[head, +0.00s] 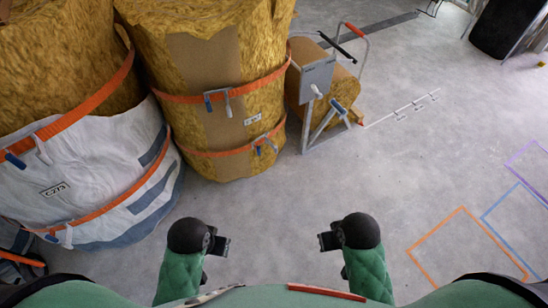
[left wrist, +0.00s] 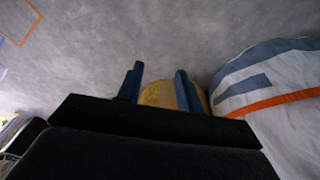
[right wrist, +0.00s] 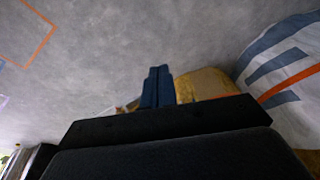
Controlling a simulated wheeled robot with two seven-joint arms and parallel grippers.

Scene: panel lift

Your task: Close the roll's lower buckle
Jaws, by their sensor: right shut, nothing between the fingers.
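The yellow insulation roll (head: 264,103) stands upright on the floor with a brown paper band and two orange straps. The upper buckle (head: 217,102) hangs on the upper strap, with a blue and a grey part. My left gripper (head: 226,246) is open and empty, in front of the roll and apart from it; its spread fingers show in the left wrist view (left wrist: 158,80). My right gripper (head: 323,242) is shut and empty; its fingers meet in the right wrist view (right wrist: 157,75).
Another roll in a white and blue bag (head: 110,165) with orange straps stands at the left. A grey metal stand (head: 318,78) with a smaller roll is right of the middle roll. Orange (head: 462,209) and blue floor outlines lie at the right. Floor before the roll is clear.

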